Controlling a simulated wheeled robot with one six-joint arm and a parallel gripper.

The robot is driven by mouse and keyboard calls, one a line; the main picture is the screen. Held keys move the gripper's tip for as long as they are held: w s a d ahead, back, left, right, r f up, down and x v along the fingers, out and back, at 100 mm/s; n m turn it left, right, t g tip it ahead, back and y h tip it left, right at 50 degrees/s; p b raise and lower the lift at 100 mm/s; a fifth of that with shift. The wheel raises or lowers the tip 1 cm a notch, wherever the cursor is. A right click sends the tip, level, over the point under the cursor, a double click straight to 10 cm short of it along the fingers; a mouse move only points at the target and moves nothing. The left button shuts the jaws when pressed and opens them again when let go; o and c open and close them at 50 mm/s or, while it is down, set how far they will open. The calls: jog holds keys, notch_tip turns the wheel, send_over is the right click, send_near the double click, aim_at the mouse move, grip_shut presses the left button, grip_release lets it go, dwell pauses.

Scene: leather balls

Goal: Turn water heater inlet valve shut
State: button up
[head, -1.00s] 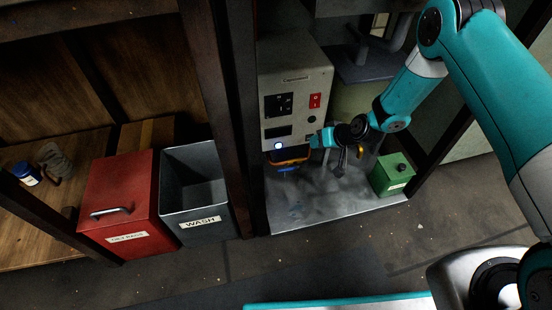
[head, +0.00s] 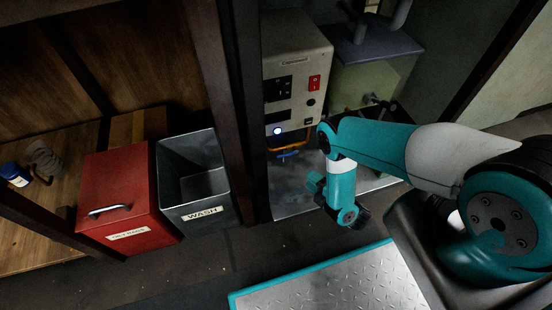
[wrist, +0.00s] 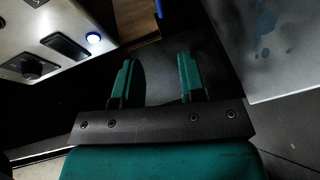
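No part is plainly readable as the water heater inlet valve. A grey control box (head: 297,75) stands in the cabinet, with a red switch, dark sockets and a lit blue button. An orange-yellow curved part (head: 291,152) shows under it. Small dark fittings (head: 380,103) show beside the greenish tank (head: 372,82); I cannot tell if one is the valve. My gripper (head: 314,186) hangs in front of and below the box, apart from it. In the wrist view my gripper (wrist: 157,82) is open, with nothing between its two fingers. The box's panel (wrist: 55,50) shows upper left there.
A metal floor tray (head: 290,195) lies under the box, partly behind my arm. A dark post (head: 245,110) stands left of the box. Left of it are an open grey WASH bin (head: 205,200) and a red lidded bin (head: 118,190).

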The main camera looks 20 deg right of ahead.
aim_at(282, 156)
jog(key=b+x, duration=0.5)
jog(key=b, duration=0.1)
jog(key=b+x, duration=0.4)
jog(key=b, duration=0.2)
jog(key=f+b+x, duration=0.1)
jog(key=b+x, duration=0.4)
jog(key=b, duration=0.1)
jog(key=shift+w, duration=0.3)
jog(key=shift+w+a+r+b, duration=0.15)
jog(key=shift+w+r+b, duration=0.05)
jog(key=shift+w+b, duration=0.4)
jog(key=shift+c, duration=0.5)
